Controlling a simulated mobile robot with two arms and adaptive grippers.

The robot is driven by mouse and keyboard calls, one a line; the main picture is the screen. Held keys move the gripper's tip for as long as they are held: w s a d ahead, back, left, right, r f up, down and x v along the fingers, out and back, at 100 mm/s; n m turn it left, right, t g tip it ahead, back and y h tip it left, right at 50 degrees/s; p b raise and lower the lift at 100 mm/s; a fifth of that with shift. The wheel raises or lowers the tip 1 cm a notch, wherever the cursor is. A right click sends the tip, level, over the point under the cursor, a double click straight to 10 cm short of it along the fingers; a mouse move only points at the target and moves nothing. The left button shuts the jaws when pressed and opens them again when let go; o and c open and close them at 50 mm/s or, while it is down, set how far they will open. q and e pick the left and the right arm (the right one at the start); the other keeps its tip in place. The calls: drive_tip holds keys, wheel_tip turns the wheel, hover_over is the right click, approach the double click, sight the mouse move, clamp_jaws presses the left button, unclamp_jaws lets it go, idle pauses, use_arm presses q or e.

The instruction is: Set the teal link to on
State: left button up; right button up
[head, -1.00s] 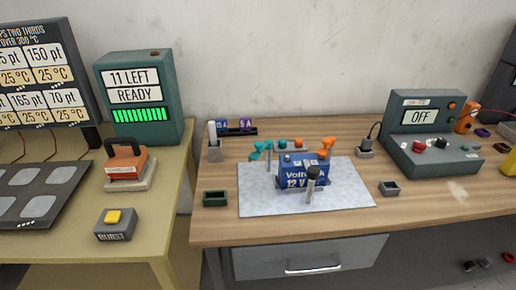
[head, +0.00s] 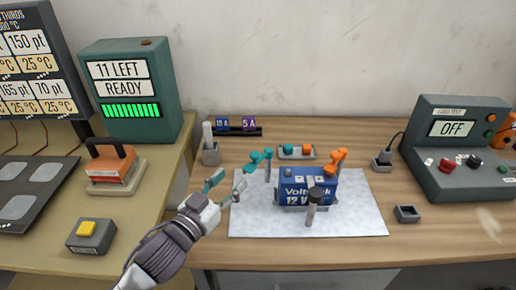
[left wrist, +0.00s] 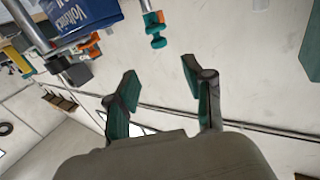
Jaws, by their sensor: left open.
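A teal link (head: 260,158) stands on a thin post at the left of the blue battery (head: 308,186); I cannot tell its setting. My left gripper (head: 227,184) is open and empty, in front and to the left of the teal link, apart from it, by the left edge of the pale mat (head: 262,222). In the left wrist view, my open gripper (left wrist: 160,79) has nothing between its fingers. Part of the battery (left wrist: 85,14) shows at its upper left. A teal and orange piece (left wrist: 156,31) hangs beyond the fingers; I cannot tell which piece it is. My right gripper is not in view.
An orange link (head: 337,160) stands at the battery's right. A dark-topped post (head: 313,206) stands in front of the battery. A small tray (head: 283,155) with teal and orange blocks lies behind. A tester reading OFF (head: 451,129) stands at the right.

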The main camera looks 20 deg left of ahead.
sight(255, 154)
use_arm(q)
drive_tip(key=p+x, duration=0.1)
drive_tip(key=x, duration=0.9)
drive_tip(key=shift+w+p, duration=0.2)
drive_tip(key=shift+p, duration=0.2)
drive_tip(key=shift+w+d, duration=0.1)
drive_tip(key=shift+w, duration=0.25)
drive_tip(key=shift+w+d+f, duration=0.1)
drive_tip(key=shift+w, duration=0.3)
drive_tip(key=shift+c, duration=0.2)
drive_tip(key=c, duration=0.8)
clamp_jaws()
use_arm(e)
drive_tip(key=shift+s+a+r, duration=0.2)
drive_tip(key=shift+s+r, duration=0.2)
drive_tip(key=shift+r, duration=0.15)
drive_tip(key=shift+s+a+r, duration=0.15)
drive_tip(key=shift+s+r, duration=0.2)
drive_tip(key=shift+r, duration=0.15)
